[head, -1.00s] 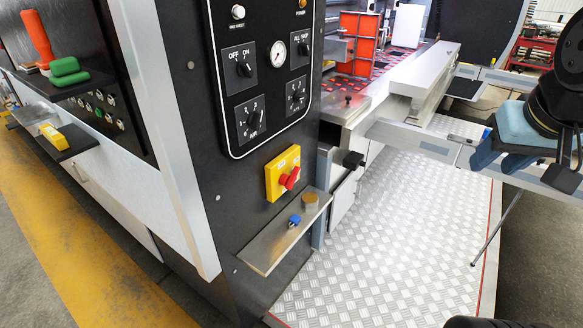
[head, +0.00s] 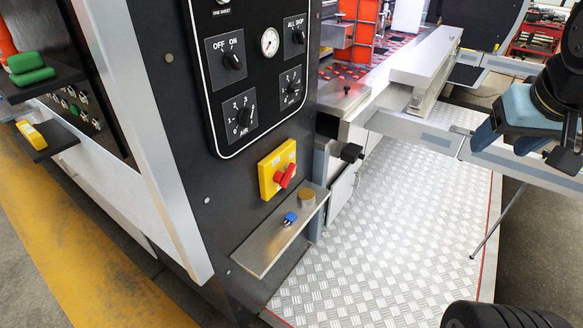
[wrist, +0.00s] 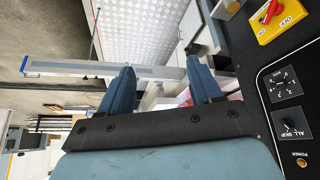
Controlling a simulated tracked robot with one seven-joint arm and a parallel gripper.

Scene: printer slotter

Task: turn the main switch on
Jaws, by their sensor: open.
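A yellow switch box (head: 277,170) with a red rotary knob (head: 286,175) sits low on the dark machine panel in the head view. The knob is tilted. The box also shows at the top right of the wrist view (wrist: 279,22), with its red knob (wrist: 271,12). A black OFF/ON selector (head: 232,60) sits higher on the panel. My gripper (head: 485,138) is at the right of the head view, well apart from the box. In the wrist view its blue fingers (wrist: 160,72) are spread with nothing held between them.
A metal shelf (head: 280,235) with a blue padlock-like item (head: 290,218) juts out under the box. A grey rail (head: 425,133) runs behind my gripper. The checker-plate floor (head: 390,230) is clear. Green-handled items (head: 30,68) lie on a ledge at left.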

